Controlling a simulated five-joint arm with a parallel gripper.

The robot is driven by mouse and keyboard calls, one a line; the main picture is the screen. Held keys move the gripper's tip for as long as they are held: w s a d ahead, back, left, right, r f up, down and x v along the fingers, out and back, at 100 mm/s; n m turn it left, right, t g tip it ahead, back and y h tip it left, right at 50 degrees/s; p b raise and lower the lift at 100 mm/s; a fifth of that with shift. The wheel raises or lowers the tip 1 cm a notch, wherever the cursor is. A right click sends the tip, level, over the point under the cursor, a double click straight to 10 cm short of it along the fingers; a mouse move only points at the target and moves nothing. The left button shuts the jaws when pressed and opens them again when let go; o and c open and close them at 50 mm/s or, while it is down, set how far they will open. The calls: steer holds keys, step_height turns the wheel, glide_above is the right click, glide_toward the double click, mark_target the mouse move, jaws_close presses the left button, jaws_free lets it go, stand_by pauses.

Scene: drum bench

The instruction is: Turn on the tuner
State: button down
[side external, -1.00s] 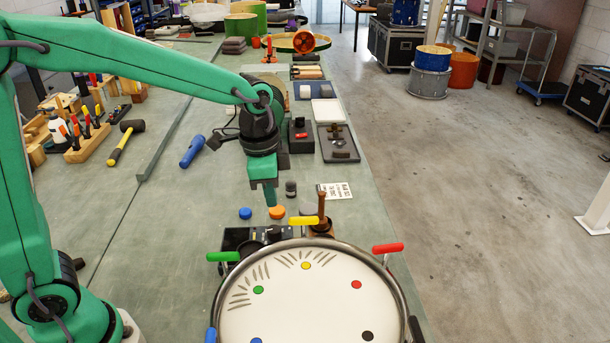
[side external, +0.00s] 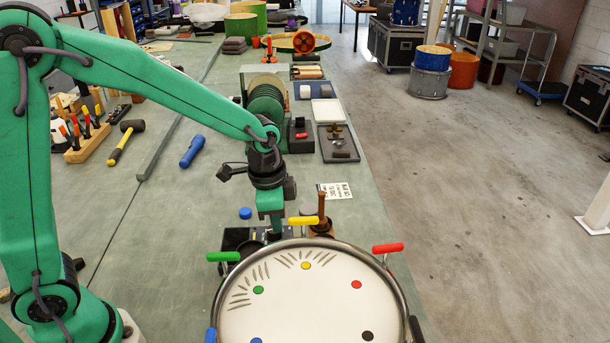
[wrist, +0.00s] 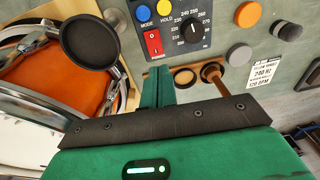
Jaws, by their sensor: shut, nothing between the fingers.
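The tuner (wrist: 193,50) is a dark box at the top of the wrist view. It has a red rocker switch (wrist: 152,42), a black dial and blue and yellow buttons. I cannot tell which way the rocker is set. In the side external view the tuner (side external: 231,238) stands just behind the drum and is partly hidden. My gripper (wrist: 161,82) is shut and empty, its green fingertips just below the rocker in the wrist view. I cannot tell whether they touch the tuner. The gripper (side external: 275,229) also points down beside the tuner in the side external view.
A drum (side external: 310,293) with a white head and coloured handles stands in front. A round black pad (wrist: 90,42) is left of the tuner. A wooden-handled tool (wrist: 213,75), an orange disc (wrist: 248,14) and a printed card (side external: 335,190) are nearby.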

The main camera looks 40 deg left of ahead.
steer(key=shift+w+d+f, duration=0.15)
steer(key=shift+f, duration=1.6)
steer(key=shift+w+d+f, duration=0.15)
steer(key=shift+f, duration=1.6)
steer(key=shift+f, duration=0.2)
steer(key=shift+s+a+r, duration=0.1)
steer(key=shift+s+a+r, duration=0.2)
steer(key=shift+s+a, duration=0.15)
steer(key=shift+a, duration=0.05)
step_height(320, 180, up, 14)
steer(key=w+d, duration=0.1)
